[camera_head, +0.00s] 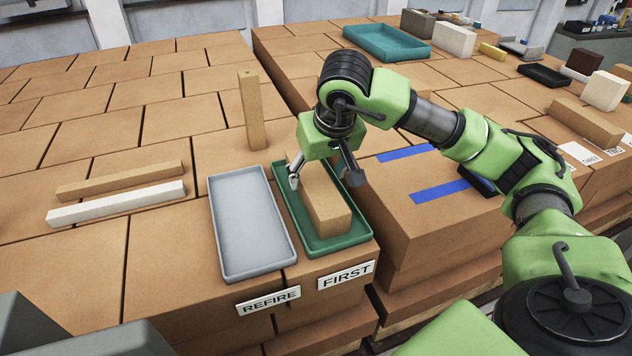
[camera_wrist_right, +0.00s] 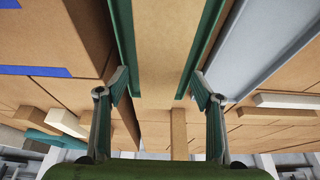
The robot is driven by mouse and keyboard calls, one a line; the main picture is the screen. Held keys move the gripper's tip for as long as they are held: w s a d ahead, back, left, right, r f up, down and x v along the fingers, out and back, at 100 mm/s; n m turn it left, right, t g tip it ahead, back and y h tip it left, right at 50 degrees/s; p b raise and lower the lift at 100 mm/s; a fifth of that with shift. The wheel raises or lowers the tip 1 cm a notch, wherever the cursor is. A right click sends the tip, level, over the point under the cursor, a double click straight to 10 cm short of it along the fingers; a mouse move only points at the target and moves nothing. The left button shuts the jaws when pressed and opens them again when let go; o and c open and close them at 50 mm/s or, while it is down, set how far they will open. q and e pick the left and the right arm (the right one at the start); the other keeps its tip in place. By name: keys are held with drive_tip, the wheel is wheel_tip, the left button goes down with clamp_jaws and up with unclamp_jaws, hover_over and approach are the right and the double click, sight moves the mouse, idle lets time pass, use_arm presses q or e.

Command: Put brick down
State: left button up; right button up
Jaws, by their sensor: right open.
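A tan brick (camera_head: 327,205) lies lengthwise in the green tray (camera_head: 356,238) labelled FIRST. In the wrist view the brick (camera_wrist_right: 166,45) runs between the tray's two green walls. My right gripper (camera_head: 325,180) is over the back part of the brick. Its fingers are spread wide, one on each side of the brick, and a gap shows between each fingertip and the brick in the wrist view (camera_wrist_right: 158,85). My left gripper does not show.
An empty grey tray (camera_head: 245,225) labelled REFIRE stands just left of the green one. A tan post (camera_head: 251,110) stands upright behind the trays. A tan bar (camera_head: 120,180) and a white bar (camera_head: 118,203) lie at left. Blue strips (camera_head: 440,190) mark the stack at right.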

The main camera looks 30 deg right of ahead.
drive_tip(key=b+v, duration=0.1)
drive_tip(key=v, duration=0.7)
drive_tip(key=shift+s+r, duration=0.15)
drive_tip(key=shift+r, duration=0.1)
